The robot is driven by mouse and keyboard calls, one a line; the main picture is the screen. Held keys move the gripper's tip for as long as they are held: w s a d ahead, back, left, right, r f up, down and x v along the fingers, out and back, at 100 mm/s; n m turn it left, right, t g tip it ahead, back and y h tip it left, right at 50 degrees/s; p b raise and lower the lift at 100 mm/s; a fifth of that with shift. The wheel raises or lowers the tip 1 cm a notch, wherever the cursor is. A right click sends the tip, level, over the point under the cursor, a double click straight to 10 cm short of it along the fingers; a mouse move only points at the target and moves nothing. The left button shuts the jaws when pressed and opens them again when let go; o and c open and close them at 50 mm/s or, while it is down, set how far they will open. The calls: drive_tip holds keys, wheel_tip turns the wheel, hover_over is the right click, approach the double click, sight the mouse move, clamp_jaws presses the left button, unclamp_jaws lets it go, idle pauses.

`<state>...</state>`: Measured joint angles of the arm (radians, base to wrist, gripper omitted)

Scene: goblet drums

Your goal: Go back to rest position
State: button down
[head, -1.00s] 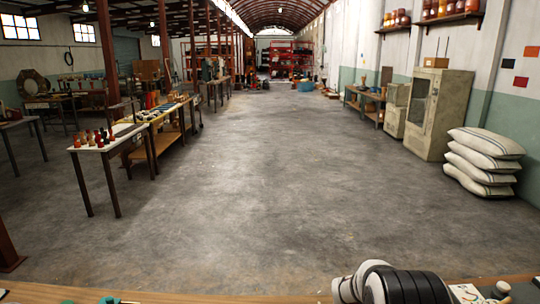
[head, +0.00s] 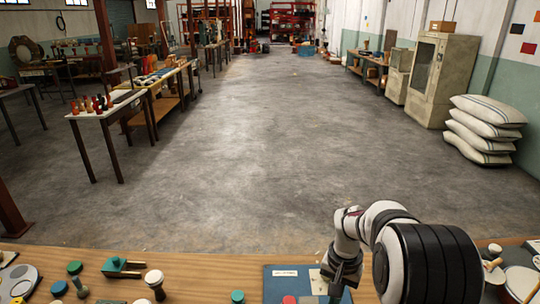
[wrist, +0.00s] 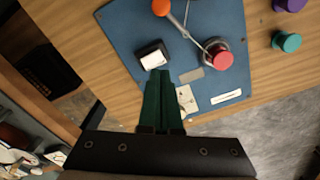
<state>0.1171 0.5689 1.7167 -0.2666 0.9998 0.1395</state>
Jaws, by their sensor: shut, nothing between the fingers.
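My gripper (wrist: 161,78) is shut and empty in the wrist view, its dark green fingers together above a blue board (wrist: 195,20). In the head view my arm reaches in from the lower right, and my gripper (head: 338,284) is over the same blue board (head: 283,270); its fingertips are hard to make out there. On the board the wrist view shows a white-topped black block (wrist: 153,57) just beyond the fingertips, a red knob (wrist: 222,60) and an orange ball (wrist: 161,8). I cannot tell whether the fingers touch anything.
Small goblet-shaped pieces, including a white-topped one (head: 154,280) and a teal one (head: 237,296), stand on the wooden table (head: 195,265) left of the board. A green block (head: 121,267) lies behind them. A round tray (head: 520,284) is at the right. Open floor lies beyond the table.

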drive_tip(key=s+a+r+y, duration=0.1)
drive_tip(key=s+a+r, duration=0.2)
drive_tip(key=s+r, duration=0.45)
drive_tip(key=s+a+r, duration=0.3)
drive_tip(key=s+r, duration=0.1)
drive_tip(key=s, duration=0.6)
drive_tip(key=s+a, duration=0.2)
drive_tip(key=s, duration=0.9)
drive_tip(key=shift+a+f+y, duration=0.2)
drive_tip(key=shift+f+y, duration=0.2)
drive_tip(key=c, duration=1.5)
unclamp_jaws()
drive_tip(key=shift+c, duration=0.2)
